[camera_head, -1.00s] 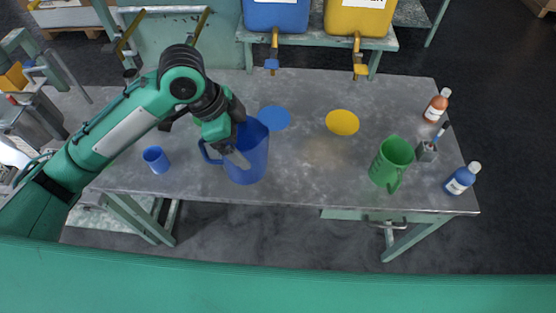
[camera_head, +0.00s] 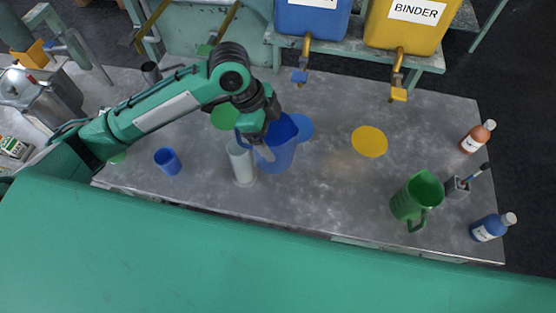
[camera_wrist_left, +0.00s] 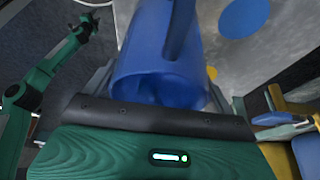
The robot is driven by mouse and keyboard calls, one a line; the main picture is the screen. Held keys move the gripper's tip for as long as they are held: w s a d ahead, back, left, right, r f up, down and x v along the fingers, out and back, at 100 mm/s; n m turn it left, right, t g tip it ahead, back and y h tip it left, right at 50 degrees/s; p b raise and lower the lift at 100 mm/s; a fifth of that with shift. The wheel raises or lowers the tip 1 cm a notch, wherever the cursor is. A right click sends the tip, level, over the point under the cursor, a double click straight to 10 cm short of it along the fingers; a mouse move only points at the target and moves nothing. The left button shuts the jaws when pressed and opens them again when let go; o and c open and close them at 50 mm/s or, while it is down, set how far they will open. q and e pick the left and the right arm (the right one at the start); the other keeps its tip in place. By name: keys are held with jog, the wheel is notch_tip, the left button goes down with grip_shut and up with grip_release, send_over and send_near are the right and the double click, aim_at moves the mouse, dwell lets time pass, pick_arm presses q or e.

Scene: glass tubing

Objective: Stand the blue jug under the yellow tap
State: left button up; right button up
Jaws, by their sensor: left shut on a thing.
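The yellow tap (camera_head: 398,88) hangs from the yellow BINDER tank (camera_head: 408,25), right of the jug. A yellow disc (camera_head: 369,141) lies bare below it. A dark-ended green arm, apparently my right (camera_wrist_left: 78,35), shows in the wrist view.
A pale cylinder (camera_head: 241,165) stands close left of the jug, with a small blue cup (camera_head: 167,161) further left. A blue tap (camera_head: 300,72) hangs behind. A green jug (camera_head: 417,198) and bottles stand at the right. The table between blue jug and yellow disc is clear.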

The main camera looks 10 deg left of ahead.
aim_at(273, 143)
pick_arm(q)
notch_tip(273, 143, down, 5)
jog(key=shift+w+r+p, duration=0.1)
jog(key=shift+w+p, duration=0.05)
jog(key=shift+p, duration=0.2)
notch_tip(273, 143, down, 4)
jog(key=shift+w+r, duration=0.1)
jog(key=shift+r, duration=0.15)
jog(key=shift+f+p, duration=0.3)
jog(key=shift+f, duration=0.35)
notch_tip(273, 143, down, 4)
jog(key=shift+f+p, duration=0.1)
jog(key=shift+p, duration=0.25)
pick_arm(e)
jog(key=shift+w+a+r, duration=0.1)
jog(key=shift+a+r, duration=0.05)
jog(key=shift+r, duration=0.45)
jog(key=shift+a+r, duration=0.1)
jog(key=shift+r, duration=0.45)
pick_arm(q)
jog(key=shift+f, duration=0.1)
jog(key=o, duration=1.1)
